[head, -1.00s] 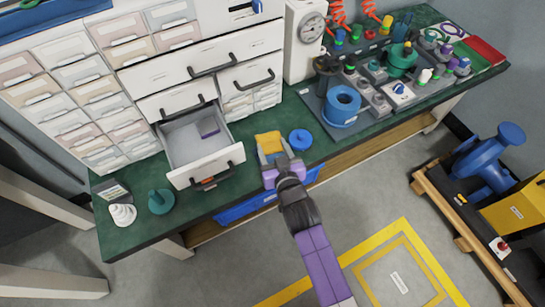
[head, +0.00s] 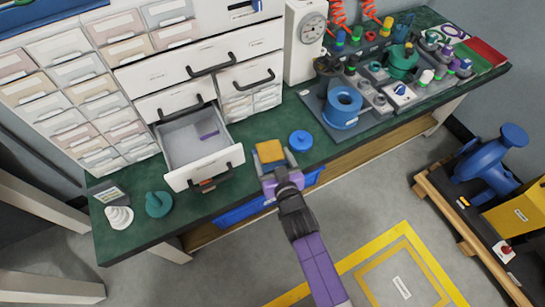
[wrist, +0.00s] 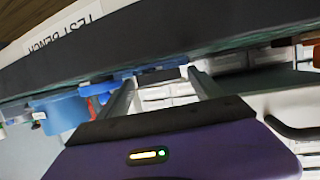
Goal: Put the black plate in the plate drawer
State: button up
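The open drawer (head: 197,147) juts out above the left part of the green bench and holds a small purple piece (head: 208,133). I cannot pick out the black plate with certainty in either view. My gripper (head: 274,161) is at the bench's front edge, right of the drawer. Its two grey fingers are apart, near a yellow-orange block (head: 270,151); I cannot tell whether they touch it. In the wrist view, the gripper (wrist: 163,78) has its fingers spread, with no held object clear between them.
A blue round part (head: 300,141) lies right of the block. White and teal parts (head: 159,204) stand at the bench's left end. A dark tray (head: 340,115) with several fittings fills the right. A blue bin (head: 240,212) sits below the bench. Bench between drawer and block is clear.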

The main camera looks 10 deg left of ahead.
jog(key=shift+f, duration=0.1)
jog(key=shift+s+d, duration=0.1)
jog(key=shift+s, duration=0.05)
jog(key=p+v, duration=0.1)
jog(key=v, duration=0.6)
jog(key=shift+s, duration=0.2)
